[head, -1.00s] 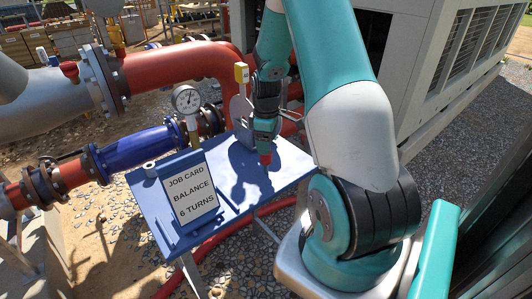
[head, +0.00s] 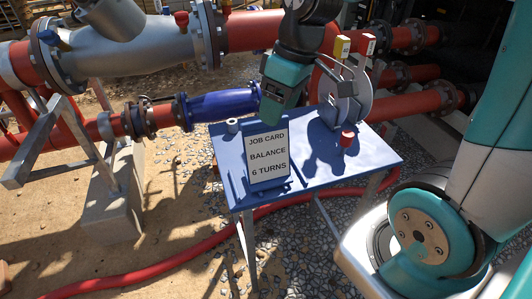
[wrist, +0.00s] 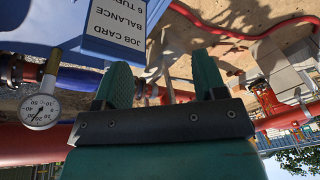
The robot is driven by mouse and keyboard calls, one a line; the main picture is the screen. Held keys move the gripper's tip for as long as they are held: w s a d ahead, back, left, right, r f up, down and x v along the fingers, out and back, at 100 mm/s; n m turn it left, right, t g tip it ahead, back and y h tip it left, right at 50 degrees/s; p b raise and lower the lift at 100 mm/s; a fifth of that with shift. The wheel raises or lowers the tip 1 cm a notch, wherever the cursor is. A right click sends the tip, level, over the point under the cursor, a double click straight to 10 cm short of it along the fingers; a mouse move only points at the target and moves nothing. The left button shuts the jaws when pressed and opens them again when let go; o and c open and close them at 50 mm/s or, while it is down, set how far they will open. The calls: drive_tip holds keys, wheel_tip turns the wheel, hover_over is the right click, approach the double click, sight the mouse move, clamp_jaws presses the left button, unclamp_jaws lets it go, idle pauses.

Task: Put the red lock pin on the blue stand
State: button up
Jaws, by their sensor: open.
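The red lock pin (head: 347,139) is a short red piece that stands upright on the right part of the blue stand (head: 313,170), a flat blue tabletop on legs. Nothing is touching it from above. My gripper (head: 271,118) is left of the pin, above the stand's back-left part, just above the job card. In the wrist view my gripper (wrist: 162,75) has its two teal fingers spread with nothing between them. The pin is not seen in the wrist view. The stand's blue edge (wrist: 35,20) shows at the upper left there.
A job card (head: 267,157) leans at the stand's front left, with a small grey cylinder (head: 232,126) beside it. Two upright grey discs with yellow and red tags (head: 345,100) stand behind the pin. Red and blue pipes (head: 220,105) run behind. A pressure gauge (wrist: 41,109) shows in the wrist view.

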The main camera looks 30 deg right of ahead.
drive_tip(key=s+a+r+g+y, duration=0.1)
drive_tip(key=s+a+r, duration=0.1)
drive_tip(key=s+a, duration=0.9)
drive_tip(key=shift+s+a+r+n+y, duration=0.15)
drive_tip(key=shift+s+r+n+y, duration=0.2)
drive_tip(key=shift+s, duration=0.5)
